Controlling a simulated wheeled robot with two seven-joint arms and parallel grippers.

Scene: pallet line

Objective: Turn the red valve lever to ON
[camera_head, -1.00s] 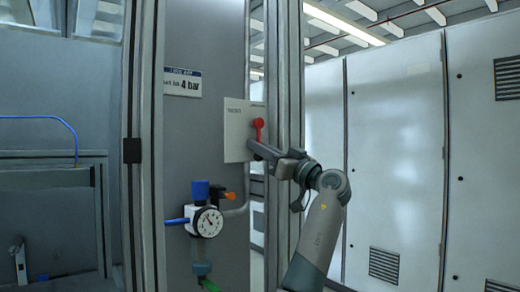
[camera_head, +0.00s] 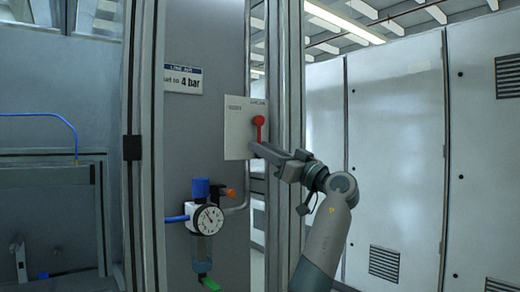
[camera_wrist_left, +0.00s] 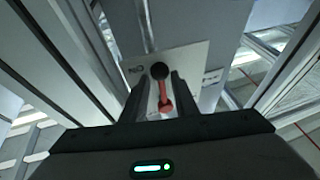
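The red valve lever (camera_head: 259,128) sits on a white plate (camera_head: 238,140) fixed to the grey panel. In the head view its round end is up and its handle hangs down. My left gripper (camera_head: 258,149) is at the lower end of the lever. In the left wrist view the lever (camera_wrist_left: 165,98) lies between the two dark fingers of the left gripper (camera_wrist_left: 162,85), with a dark round pivot at its far end. The fingers stand apart, with gaps beside the lever. Lettering on the plate is too small to read surely. My right gripper is not in view.
A pressure gauge (camera_head: 208,220) with a blue knob (camera_head: 200,188) is mounted below and left of the plate. A sign (camera_head: 183,80) reading 4 bar is above. A metal upright (camera_head: 290,80) stands just right of the plate. Grey cabinets (camera_head: 395,150) fill the right side.

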